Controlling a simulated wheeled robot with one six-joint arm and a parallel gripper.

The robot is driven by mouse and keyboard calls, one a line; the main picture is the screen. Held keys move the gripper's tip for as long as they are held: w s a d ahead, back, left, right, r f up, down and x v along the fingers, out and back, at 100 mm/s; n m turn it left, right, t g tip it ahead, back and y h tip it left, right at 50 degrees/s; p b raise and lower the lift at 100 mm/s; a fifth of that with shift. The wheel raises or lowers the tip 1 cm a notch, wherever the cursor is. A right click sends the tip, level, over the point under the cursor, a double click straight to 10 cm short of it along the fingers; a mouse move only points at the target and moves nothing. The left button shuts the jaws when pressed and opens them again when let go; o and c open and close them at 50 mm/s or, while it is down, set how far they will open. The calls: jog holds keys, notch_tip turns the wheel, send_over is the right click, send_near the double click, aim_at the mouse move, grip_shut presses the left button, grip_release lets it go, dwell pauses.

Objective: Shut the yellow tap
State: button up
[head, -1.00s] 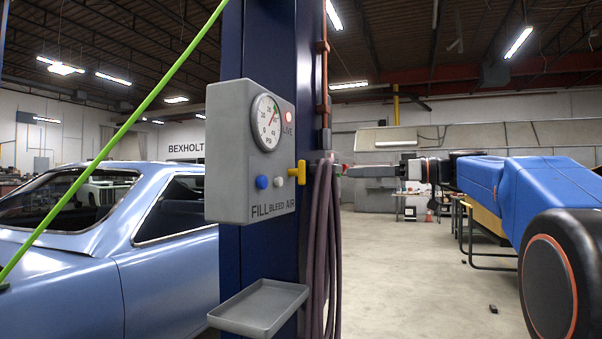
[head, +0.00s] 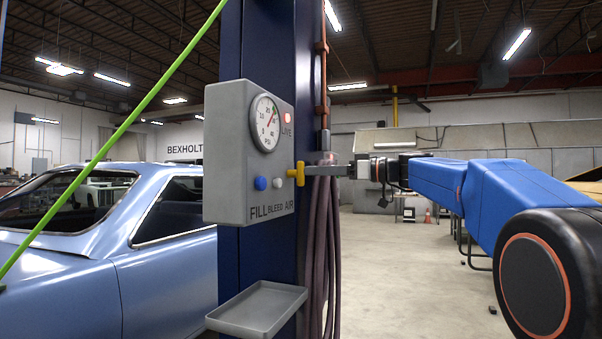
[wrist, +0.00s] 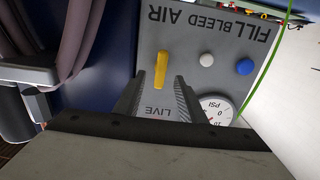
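The yellow tap (head: 299,173) sticks out from the front of a grey panel box (head: 228,150), at its right side above the word AIR. Its handle looks upright. In the wrist view the tap (wrist: 161,68) shows between my two fingertips, with a gap on each side. My gripper (head: 312,171) is open and level with the tap, coming from the right. In the wrist view the gripper (wrist: 160,78) has its fingers on either side of the handle. I cannot tell whether either finger touches it.
A blue button (head: 261,183) and a white button (head: 278,183) sit left of the tap. A gauge (head: 265,122) and red LIVE lamp (head: 287,118) are above. Purple hoses (head: 321,250) hang just below my gripper. A grey tray (head: 257,307) juts out below the box.

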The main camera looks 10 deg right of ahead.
aim_at(301, 171)
jog(key=shift+x, duration=2.75)
grip_shut()
